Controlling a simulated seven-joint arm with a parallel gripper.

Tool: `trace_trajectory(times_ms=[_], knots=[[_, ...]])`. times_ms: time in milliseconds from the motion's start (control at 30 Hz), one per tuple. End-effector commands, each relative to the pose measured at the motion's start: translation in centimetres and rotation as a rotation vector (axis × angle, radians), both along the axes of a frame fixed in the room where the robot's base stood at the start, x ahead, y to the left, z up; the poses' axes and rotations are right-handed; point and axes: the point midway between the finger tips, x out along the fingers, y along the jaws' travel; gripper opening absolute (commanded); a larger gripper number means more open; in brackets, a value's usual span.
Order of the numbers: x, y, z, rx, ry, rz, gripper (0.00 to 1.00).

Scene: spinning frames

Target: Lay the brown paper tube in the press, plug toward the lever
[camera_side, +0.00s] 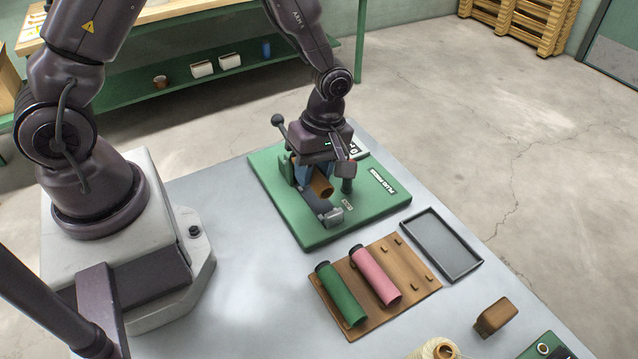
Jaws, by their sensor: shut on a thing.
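The brown paper tube (321,187) is low over the green plug press (290,222), in line with its bed. Its open end faces the front of the picture. Its other end is hidden behind my gripper, so I cannot see the plug. My gripper (323,172) points down and is shut on the tube. The press lever with its round black knob (278,121) stands up at the back left of the press. I cannot tell whether the tube touches the bed.
A wooden rack (414,283) in front holds a green tube (341,296) and a pink tube (376,275). A grey tray (440,246) lies to its right. A brown block (495,317) and a cream yarn cone (436,350) are near the front edge.

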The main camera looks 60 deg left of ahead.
Motion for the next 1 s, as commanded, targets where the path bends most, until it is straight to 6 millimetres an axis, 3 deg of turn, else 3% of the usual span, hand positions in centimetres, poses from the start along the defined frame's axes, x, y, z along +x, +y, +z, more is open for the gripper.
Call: trace_trajectory(times_ms=[200, 400, 1000], knots=[[1.2, -0.1, -1.6, -0.001, 0.002, 0.000, 0.04], [1.0, -0.1, -4.1, 0.000, 0.000, 0.000, 0.04], [1.1, -0.1, -5.3, -0.001, -0.002, 0.000, 0.04]])
